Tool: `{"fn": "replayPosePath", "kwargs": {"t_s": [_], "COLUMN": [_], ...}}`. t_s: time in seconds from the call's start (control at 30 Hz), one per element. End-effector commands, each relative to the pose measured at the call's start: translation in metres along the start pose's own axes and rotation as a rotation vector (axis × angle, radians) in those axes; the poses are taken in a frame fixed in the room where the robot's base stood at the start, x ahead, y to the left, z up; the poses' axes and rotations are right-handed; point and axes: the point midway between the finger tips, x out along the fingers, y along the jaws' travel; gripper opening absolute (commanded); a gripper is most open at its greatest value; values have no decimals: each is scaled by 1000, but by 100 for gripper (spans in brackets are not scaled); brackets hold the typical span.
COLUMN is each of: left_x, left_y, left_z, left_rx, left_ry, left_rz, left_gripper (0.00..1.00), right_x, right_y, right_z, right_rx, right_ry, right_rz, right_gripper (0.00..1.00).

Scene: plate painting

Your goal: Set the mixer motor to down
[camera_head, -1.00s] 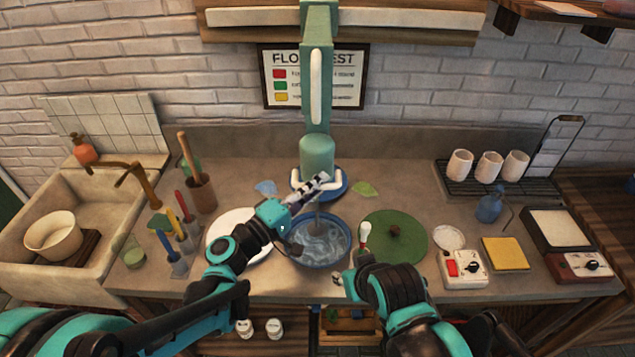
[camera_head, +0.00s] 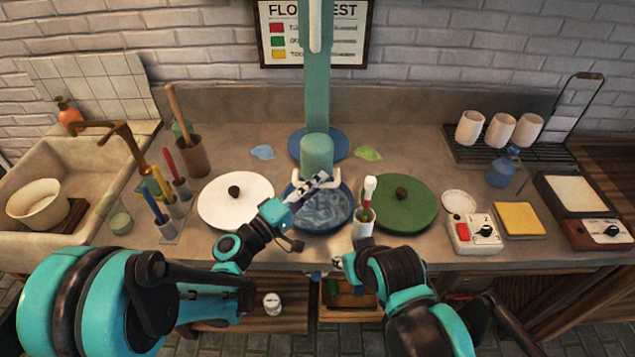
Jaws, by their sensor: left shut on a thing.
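The mixer motor (camera_head: 317,153) is a green cylinder on a green column, with white curved handles at its lower end. It sits low, just above the blue bowl (camera_head: 318,226) of swirled blue-grey liquid. My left gripper (camera_head: 318,180) is shut on the left white handle, and its fingers hide part of it. The shaft under the motor is mostly hidden. My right gripper (camera_head: 342,264) is low in front of the counter edge, beside a white cup (camera_head: 362,232) with a red-and-white tool. Its fingers are too small and covered to judge.
A white disc (camera_head: 225,205) and a green disc (camera_head: 410,213), each with a dark knob, flank the bowl. Brushes (camera_head: 165,196) stand at the left near the sink. A switch box (camera_head: 474,232) and yellow pad (camera_head: 519,219) are at the right.

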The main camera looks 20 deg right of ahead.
Motion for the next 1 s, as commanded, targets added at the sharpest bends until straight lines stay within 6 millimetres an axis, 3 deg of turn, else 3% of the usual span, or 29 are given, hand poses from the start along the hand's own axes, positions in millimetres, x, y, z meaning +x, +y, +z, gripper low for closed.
{"fn": "replayPosePath", "kwargs": {"t_s": [0.13, 0.17, 0.23, 0.57, 1.0], "left_x": [-2, -2, -2, -4, -68], "left_y": [-5, -5, -5, -3, -4], "left_z": [4, 4, 4, 2, 2], "left_rx": [11, 11, 10, 8, 10], "left_ry": [-6, -6, -6, -3, -2], "left_rz": [-10, -10, -9, -7, -8], "left_gripper": [0, 18, 34, 34, 34], "right_x": [2, 2, 2, 1, 1], "right_y": [0, 0, 0, 0, 0], "right_z": [1, 1, 1, 1, 1], "right_rx": [0, 0, 0, 0, 0], "right_ry": [0, 0, 0, 0, 0], "right_rz": [0, 0, 0, 0, 0], "right_gripper": [36, 36, 36, 36, 36]}}
